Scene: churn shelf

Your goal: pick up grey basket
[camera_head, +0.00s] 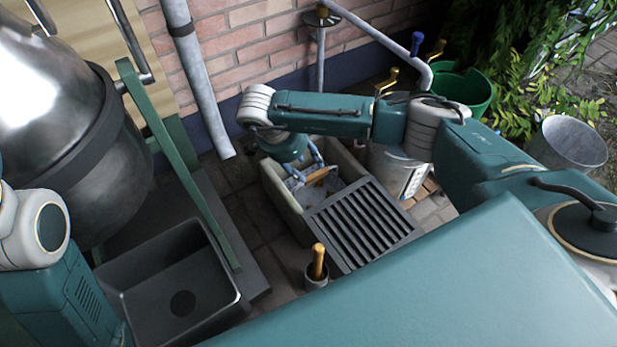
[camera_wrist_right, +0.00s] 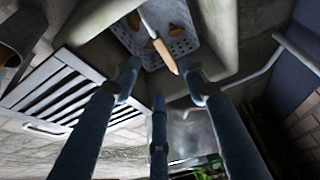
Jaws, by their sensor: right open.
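The grey basket (camera_head: 297,187) sits inside a stone trough (camera_head: 279,204). It has perforated walls and a wooden handle (camera_head: 321,174). My right gripper (camera_head: 312,166) reaches down over the trough, above the basket, and is open. In the right wrist view the basket (camera_wrist_right: 182,50) lies beyond my right gripper's spread fingers (camera_wrist_right: 160,78). Its handle (camera_wrist_right: 164,56) appears between the fingertips, with no clear contact. A few brown pieces show in the basket. My right forearm and gripper hide part of the basket in the head view. My left gripper is not in view.
A dark slatted grate (camera_head: 364,227) covers the trough's near end. A small pot with a wooden handle (camera_head: 317,262) stands before it. A metal bucket (camera_head: 400,176) is to the right. A black sink (camera_head: 172,283) and a pipe (camera_head: 200,80) are to the left. A brick wall is behind.

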